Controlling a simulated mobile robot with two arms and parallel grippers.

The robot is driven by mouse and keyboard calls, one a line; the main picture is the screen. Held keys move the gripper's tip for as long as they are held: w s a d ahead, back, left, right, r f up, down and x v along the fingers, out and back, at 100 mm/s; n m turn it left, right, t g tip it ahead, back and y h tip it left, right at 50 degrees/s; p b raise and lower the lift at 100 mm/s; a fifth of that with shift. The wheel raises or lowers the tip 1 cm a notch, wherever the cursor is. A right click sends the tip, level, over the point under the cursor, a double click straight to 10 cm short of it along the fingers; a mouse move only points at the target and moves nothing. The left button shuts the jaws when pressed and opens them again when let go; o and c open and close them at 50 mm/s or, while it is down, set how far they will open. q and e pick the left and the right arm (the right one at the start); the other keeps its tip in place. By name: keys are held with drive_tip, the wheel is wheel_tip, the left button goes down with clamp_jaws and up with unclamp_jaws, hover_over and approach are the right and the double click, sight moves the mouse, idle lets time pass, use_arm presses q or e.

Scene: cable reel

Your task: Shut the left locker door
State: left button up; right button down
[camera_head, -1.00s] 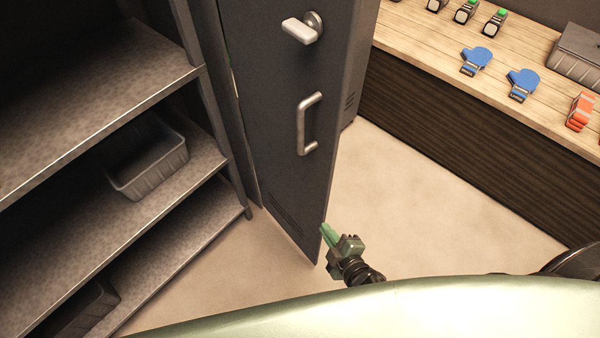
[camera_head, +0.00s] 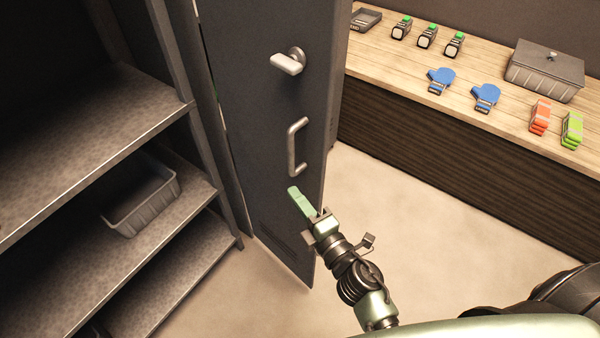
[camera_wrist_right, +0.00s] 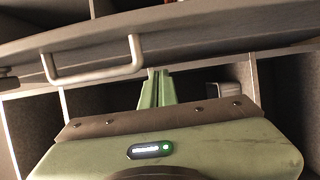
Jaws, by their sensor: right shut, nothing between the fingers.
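The dark grey locker door (camera_head: 255,130) stands open in the head view, with a lever handle (camera_head: 288,62) near its top and a metal pull handle (camera_head: 293,148) lower down. My right gripper (camera_head: 294,192) is shut and empty, with its green fingers just below the pull handle in the picture. In the right wrist view, the door (camera_wrist_right: 200,32) crosses the top with its pull handle (camera_wrist_right: 95,74) to the left of the shut fingertips (camera_wrist_right: 157,75). I cannot tell whether the fingers touch the door. My left gripper is not in view.
A metal shelf unit (camera_head: 120,115) with a grey bin (camera_head: 140,200) stands at the left. At the right, a wooden counter (camera_head: 400,75) holds blue mitts (camera_head: 440,79), several small devices and a lidded grey box (camera_head: 545,68). Bare floor (camera_head: 400,215) lies between door and counter.

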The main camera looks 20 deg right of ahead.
sight(300, 176)
drive_tip(key=w, duration=0.2)
drive_tip(key=w+d+p, duration=0.1)
drive_tip(key=w+d, duration=0.1)
drive_tip(key=w, duration=0.1)
drive_tip(key=shift+w+d, duration=0.2)
drive_tip(key=shift+w, duration=0.15)
drive_tip(key=shift+p, duration=0.3)
